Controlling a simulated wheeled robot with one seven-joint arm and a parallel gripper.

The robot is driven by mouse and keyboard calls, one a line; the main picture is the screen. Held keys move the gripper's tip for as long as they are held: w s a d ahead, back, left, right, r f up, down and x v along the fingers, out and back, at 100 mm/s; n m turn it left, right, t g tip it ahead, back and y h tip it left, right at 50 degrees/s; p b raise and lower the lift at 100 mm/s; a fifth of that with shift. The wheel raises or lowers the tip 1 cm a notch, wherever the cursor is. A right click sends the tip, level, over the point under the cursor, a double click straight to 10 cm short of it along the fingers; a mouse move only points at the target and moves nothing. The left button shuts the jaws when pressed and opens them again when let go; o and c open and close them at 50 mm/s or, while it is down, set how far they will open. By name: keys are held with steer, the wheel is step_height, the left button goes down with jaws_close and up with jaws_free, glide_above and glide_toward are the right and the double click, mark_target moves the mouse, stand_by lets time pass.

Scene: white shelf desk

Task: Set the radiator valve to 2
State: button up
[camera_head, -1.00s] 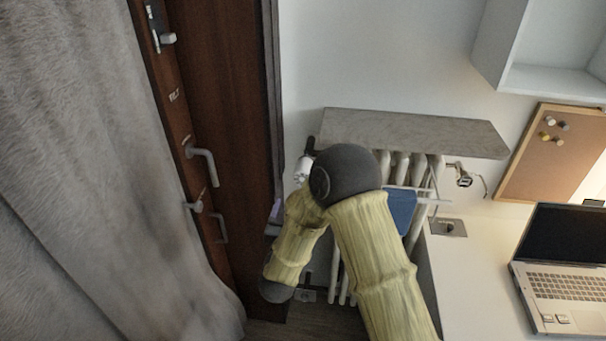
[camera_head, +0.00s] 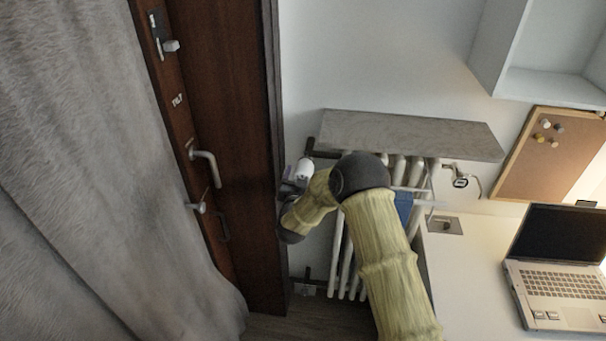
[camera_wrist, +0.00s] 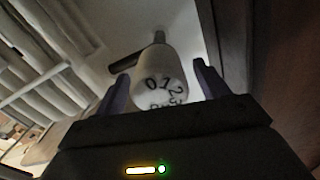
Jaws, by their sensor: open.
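The radiator valve is a white cylindrical knob (camera_head: 304,169) at the upper left of the radiator (camera_head: 348,262) in the head view. In the wrist view the knob (camera_wrist: 160,78) faces the camera, with black digits 0, 1, 2 and 3 along its rim; lower markings are cut off by my gripper body. My gripper (camera_wrist: 158,85) is open, one finger on each side of the knob. Whether the fingers touch it I cannot tell. In the head view my gripper (camera_head: 290,186) is small and just below the knob.
A grey shelf (camera_head: 410,136) lies above the radiator. The brown door (camera_head: 235,150) stands close on the left, with a grey curtain (camera_head: 90,190) beside it. A desk with a laptop (camera_head: 560,265) is at the right.

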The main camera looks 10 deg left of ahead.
steer(key=shift+w, duration=0.1)
steer(key=c, duration=1)
steer(key=shift+o, duration=0.2)
